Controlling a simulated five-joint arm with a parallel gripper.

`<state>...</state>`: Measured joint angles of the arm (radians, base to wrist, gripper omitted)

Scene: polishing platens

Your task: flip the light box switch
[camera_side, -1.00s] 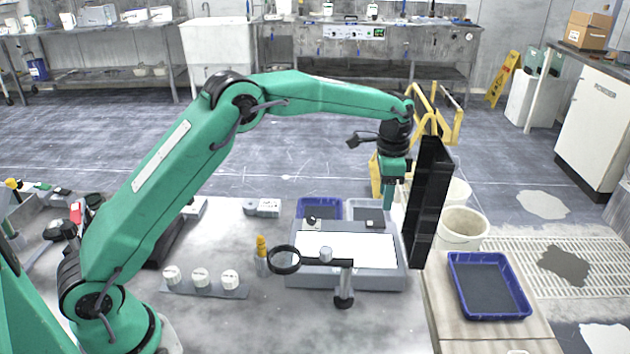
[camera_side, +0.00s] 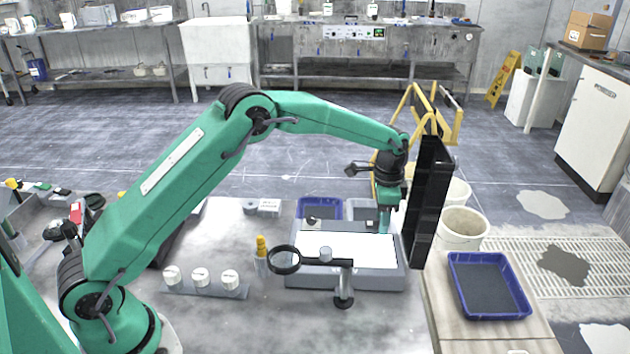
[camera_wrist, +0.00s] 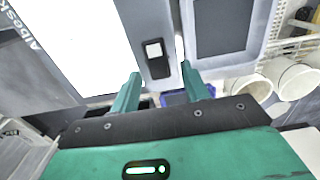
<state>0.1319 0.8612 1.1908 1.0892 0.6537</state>
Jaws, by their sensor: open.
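The light box (camera_side: 300,280) is a grey case with a bright white top, standing on the bench below my gripper (camera_side: 385,230). In the wrist view its lit panel (camera_wrist: 65,45) fills the left. A small white rocker switch (camera_wrist: 153,50) sits on a black plate (camera_wrist: 158,68) on the grey casing. My gripper (camera_wrist: 162,72) is open and empty, its green fingers apart on either side of the lower part of the black plate. In the side view the fingers are low over the box's right rear part; the arm partly hides that area. I cannot tell whether they touch the casing.
A tall black panel (camera_side: 428,200) stands close right of my gripper. A magnifier on a stand (camera_side: 284,260) is in front of the box. A blue tray (camera_side: 318,206) lies behind it. White pots (camera_side: 200,278) and a yellow-topped bottle (camera_side: 262,255) are to the left.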

